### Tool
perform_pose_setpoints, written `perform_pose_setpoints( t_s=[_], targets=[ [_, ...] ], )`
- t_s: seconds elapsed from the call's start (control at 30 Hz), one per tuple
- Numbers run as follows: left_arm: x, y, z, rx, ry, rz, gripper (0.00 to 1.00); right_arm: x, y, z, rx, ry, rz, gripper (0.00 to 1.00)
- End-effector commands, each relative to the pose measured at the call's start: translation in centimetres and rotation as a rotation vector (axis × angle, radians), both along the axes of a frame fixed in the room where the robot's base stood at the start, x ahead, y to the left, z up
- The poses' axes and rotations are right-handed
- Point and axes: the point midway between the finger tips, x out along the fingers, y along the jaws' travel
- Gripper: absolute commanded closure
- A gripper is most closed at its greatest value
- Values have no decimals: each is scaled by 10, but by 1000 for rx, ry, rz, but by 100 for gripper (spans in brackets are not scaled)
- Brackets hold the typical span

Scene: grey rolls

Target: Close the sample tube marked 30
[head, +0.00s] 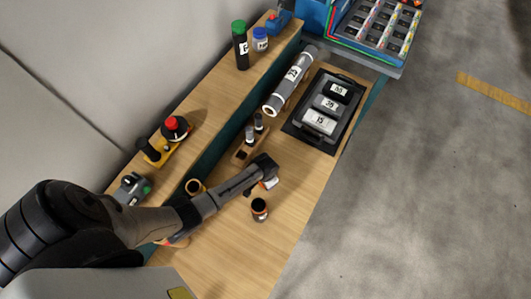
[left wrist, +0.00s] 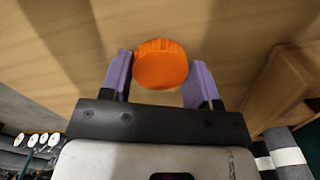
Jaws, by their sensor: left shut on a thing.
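My left gripper (head: 267,174) reaches over the wooden bench. In the left wrist view its purple-padded fingers (left wrist: 158,82) are shut on a round, ridged orange cap (left wrist: 161,64). Whether anything hangs below the cap is hidden. A small open-topped container (head: 260,210) with a dark inside and a pale label stands upright on the bench, just below the gripper in the head view and apart from it. Its number is too small to read. Two small dark tubes with pale labels (head: 258,124) stand in a wooden block (head: 238,156) beyond the gripper. My right gripper is not in view.
A grey roll (head: 291,80) lies on the bench beside a black tray (head: 344,124) of labelled blocks. The near bench (head: 235,255) is clear.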

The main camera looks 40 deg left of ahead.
Motion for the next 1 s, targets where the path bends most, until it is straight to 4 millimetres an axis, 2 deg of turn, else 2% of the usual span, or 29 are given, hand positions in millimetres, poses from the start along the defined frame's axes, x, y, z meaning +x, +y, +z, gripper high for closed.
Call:
perform_pose_setpoints(
  t_s=[0.27,0.43,1.0],
  targets=[
    [0,0,0,0,0,0,66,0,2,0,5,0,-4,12],
    [0,0,10,0,-1,0,66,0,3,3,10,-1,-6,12],
    [0,1,84,1,-1,0,66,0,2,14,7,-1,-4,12]
  ],
)
